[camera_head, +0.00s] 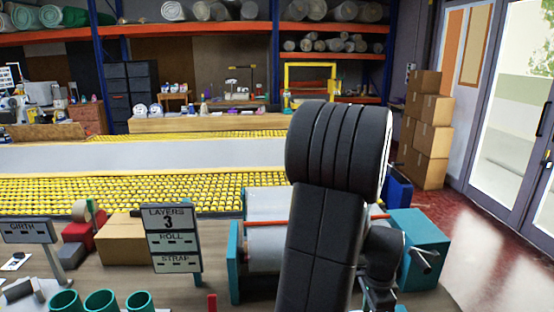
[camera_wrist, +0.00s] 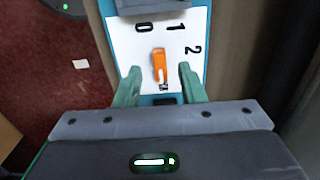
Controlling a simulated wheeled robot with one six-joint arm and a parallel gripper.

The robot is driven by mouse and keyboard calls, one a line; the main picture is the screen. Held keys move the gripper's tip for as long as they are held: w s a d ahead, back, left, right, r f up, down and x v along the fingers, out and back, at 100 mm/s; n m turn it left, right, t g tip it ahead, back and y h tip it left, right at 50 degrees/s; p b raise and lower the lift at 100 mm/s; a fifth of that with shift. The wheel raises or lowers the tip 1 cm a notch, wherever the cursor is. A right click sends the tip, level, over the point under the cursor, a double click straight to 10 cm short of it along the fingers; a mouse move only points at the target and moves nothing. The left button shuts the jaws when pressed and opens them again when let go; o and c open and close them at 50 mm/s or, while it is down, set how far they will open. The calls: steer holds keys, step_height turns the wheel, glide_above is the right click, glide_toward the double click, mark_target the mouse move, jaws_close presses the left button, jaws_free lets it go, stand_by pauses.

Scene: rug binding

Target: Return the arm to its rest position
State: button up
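My gripper (camera_wrist: 160,78) shows in the wrist view with its two green fingers spread apart. An orange selector lever (camera_wrist: 160,65) stands between the fingers, with a visible gap on each side. The lever sits on a white dial plate (camera_wrist: 120,50) marked 0, 1 and 2. Its upper end points up toward the space between 0 and 1, leaning slightly to the 0 side. Nothing is held. In the head view my dark arm rises in front of the roller machine with teal ends (camera_head: 417,235) and hides part of it. The fingertips cannot be made out there.
A bench carries a LAYERS 3 sign (camera_head: 170,218), a GIRTH sign (camera_head: 27,232), a cardboard box (camera_head: 122,245) and several teal cups (camera_head: 100,300). A yellow roller conveyor (camera_head: 130,195) lies behind. Stacked cartons (camera_head: 427,140) stand right. Red floor (camera_head: 475,250) at right looks clear.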

step_height(320, 180, down, 2)
steer(key=shift+f, duration=0.1)
stand_by(0.4)
